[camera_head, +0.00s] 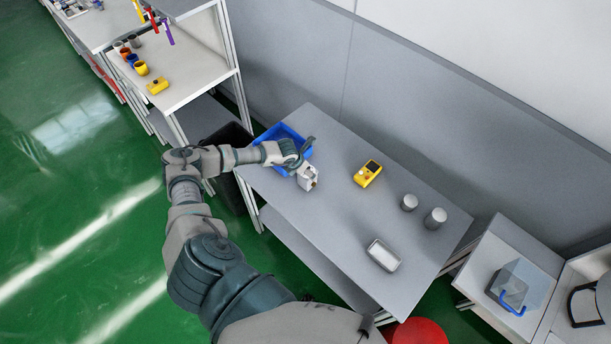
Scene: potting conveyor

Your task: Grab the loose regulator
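My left gripper (303,153) is over the right edge of a blue bin (273,134) on the grey table (330,217). It is small in view and partly hidden by its own wrist, so I cannot tell its finger gap. A small pale grey-white object (308,178) with dark marks is just below it in the picture; it may be the regulator, but I cannot be sure, nor whether they touch. A yellow device (367,173) with a dark face lies on the table, apart from the gripper and to its right. My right gripper is not in view.
Two grey cylinders (409,202) (435,218) and a white tray (383,255) are on the table's right half. A black bin (231,146) stands at its left. A shelf (193,68) holds cups and another yellow device (158,86). The table's middle is mostly clear.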

